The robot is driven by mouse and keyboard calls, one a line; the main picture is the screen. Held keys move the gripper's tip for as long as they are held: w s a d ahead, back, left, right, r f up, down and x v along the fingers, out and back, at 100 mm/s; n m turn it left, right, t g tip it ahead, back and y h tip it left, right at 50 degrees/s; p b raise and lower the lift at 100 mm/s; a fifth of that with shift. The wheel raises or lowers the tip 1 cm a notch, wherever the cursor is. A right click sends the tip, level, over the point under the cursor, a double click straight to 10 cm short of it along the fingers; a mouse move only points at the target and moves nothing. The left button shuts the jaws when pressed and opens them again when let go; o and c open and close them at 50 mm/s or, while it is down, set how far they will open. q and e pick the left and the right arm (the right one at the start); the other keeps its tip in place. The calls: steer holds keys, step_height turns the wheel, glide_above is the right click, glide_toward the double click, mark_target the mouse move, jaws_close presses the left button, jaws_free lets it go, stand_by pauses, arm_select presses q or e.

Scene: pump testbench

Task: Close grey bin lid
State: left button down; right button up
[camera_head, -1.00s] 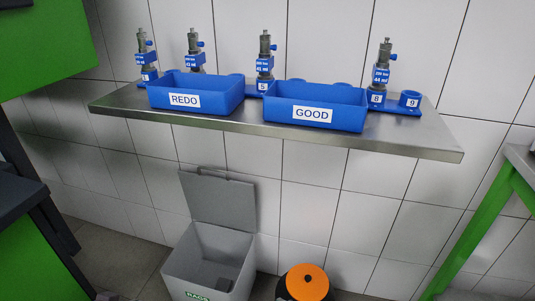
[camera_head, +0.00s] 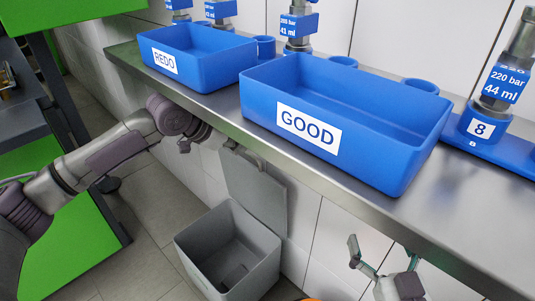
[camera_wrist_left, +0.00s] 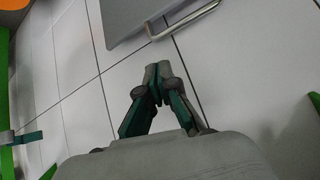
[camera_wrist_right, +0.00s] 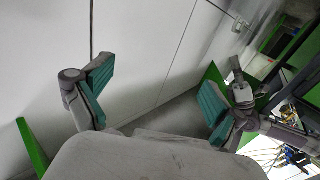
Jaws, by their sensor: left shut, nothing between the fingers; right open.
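The grey bin (camera_head: 205,252) stands on the floor beneath the shelf. Its grey lid (camera_head: 258,190) is up, standing steeply at the back of the bin near the tiled wall. My left arm reaches in from the left, and its gripper (camera_wrist_left: 157,72) is shut and empty. In the left wrist view, the lid (camera_wrist_left: 130,18) and its metal handle (camera_wrist_left: 188,22) lie just beyond the fingertips, with a visible gap. In the head view, the left fingers are hard to make out near the shelf's underside. My right gripper (camera_head: 383,258) is open and empty, below the shelf edge, right of the bin.
The metal shelf (camera_head: 225,113) overhangs the lid. It carries the blue REDO bin (camera_head: 205,70), the blue GOOD bin (camera_head: 370,150) and several pumps. A green cabinet (camera_head: 75,250) stands at left. Floor left of the bin is clear.

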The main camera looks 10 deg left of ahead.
mark_target(258, 161)
arm_select(q)
steer(key=b+x, duration=0.2)
steer(key=x, duration=0.6)
steer(key=shift+f+b, duration=0.15)
steer(key=shift+b, duration=0.2)
steer(key=shift+w+d+f, duration=0.2)
steer(key=shift+w, duration=0.05)
arm_select(e)
steer(key=s+r+t+y, duration=0.2)
steer(key=s+r+t, duration=0.2)
steer(key=r+t, duration=0.4)
steer(key=shift+s+a+r+y, duration=0.2)
steer(key=shift+s+r+y, duration=0.1)
steer(key=shift+r, duration=1.3)
arm_select(q)
steer(key=shift+s, duration=0.1)
arm_select(e)
steer(key=shift+f, duration=0.1)
